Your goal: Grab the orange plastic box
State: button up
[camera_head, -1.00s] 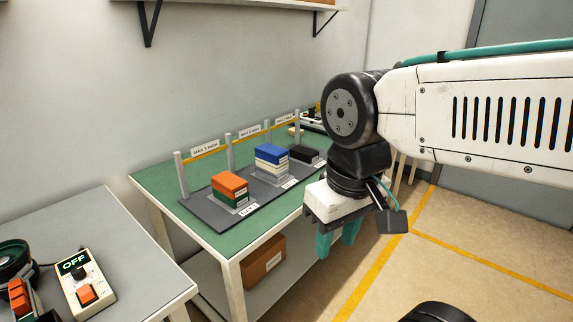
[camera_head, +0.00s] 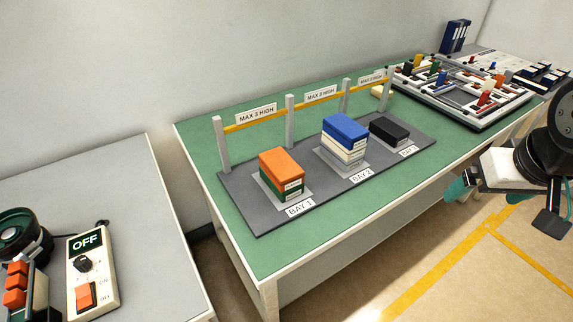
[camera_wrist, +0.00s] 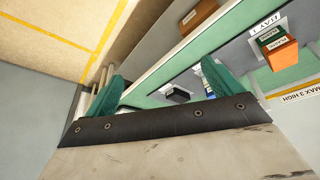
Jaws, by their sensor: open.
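The orange plastic box (camera_head: 281,162) lies on top of a green box (camera_head: 284,191) in bay 1, at the left end of a grey mat on the green-topped table. In the wrist view the orange box (camera_wrist: 283,56) shows at the right edge, outside the space between the fingers. My gripper (camera_head: 487,195) is at the right edge of the head view, off the table's front side and well apart from the box. Its teal fingers are spread and empty, as the wrist view (camera_wrist: 163,84) also shows.
Bay 2 holds a stack of a blue box (camera_head: 345,129) over pale boxes; bay 3 holds a black box (camera_head: 389,130). A post-and-rail barrier (camera_head: 291,122) with height signs runs behind the bays. A sorting tray (camera_head: 468,93) stands farther right. A side table holds an OFF switch box (camera_head: 92,275).

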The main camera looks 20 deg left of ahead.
jog(key=w+a+f+n+t+y, duration=0.1)
jog(key=w+a+f+n+t, duration=0.1)
jog(key=w+a+f, duration=0.45)
jog(key=n+t+y, duration=0.2)
jog(key=n+y, duration=0.3)
jog(key=y, duration=0.2)
send_near(289, 172)
jog(key=f, duration=0.2)
jog(key=w+a+f, duration=0.1)
jog(key=f, duration=0.1)
jog(key=w+f, duration=0.1)
jog(key=f, duration=0.1)
jog(key=shift+w+a, duration=0.1)
jog(key=shift+a, duration=0.3)
jog(key=shift+w+a+r+t+y, duration=0.2)
jog(key=shift+r+y, duration=0.1)
jog(key=shift+r, duration=0.25)
jog(key=shift+w+a+r+t+y, duration=0.15)
jog(key=shift+r+y, duration=0.15)
jog(key=shift+r, duration=0.2)
jog(key=shift+w+a, duration=0.2)
jog(key=shift+a, duration=0.1)
jog(key=x, duration=0.7)
jog(key=shift+w+a+r, duration=0.1)
jog(key=shift+a+r, duration=0.15)
